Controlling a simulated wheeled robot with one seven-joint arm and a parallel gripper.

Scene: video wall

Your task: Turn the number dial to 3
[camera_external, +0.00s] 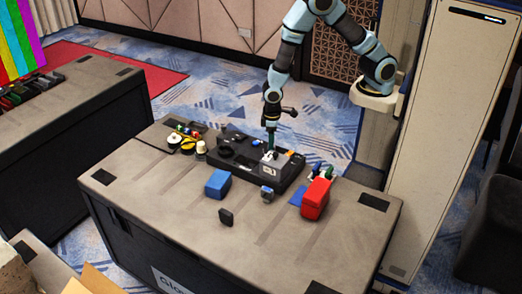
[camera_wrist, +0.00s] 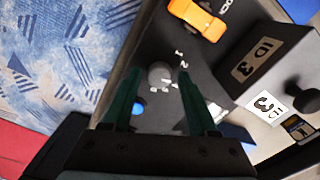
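The number dial (camera_wrist: 160,74) is a small grey round knob on a dark panel (camera_wrist: 148,42). White digits, with 1 and 2 readable, are printed beside it; its pointer setting is too small to tell. My gripper (camera_wrist: 159,82) is open, with its two green fingers on either side of the dial in the wrist view. I cannot tell whether they touch it or how far above it they are. In the external view my gripper (camera_external: 270,148) points down over the back of the black panel (camera_external: 238,153), and the dial is hidden there.
A grey box marked ID 3 (camera_wrist: 262,55) with a dark knob stands close to the right finger. A blue box (camera_external: 218,184) and a red box (camera_external: 317,198) stand at the front of the table, whose front right (camera_external: 330,245) is clear.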

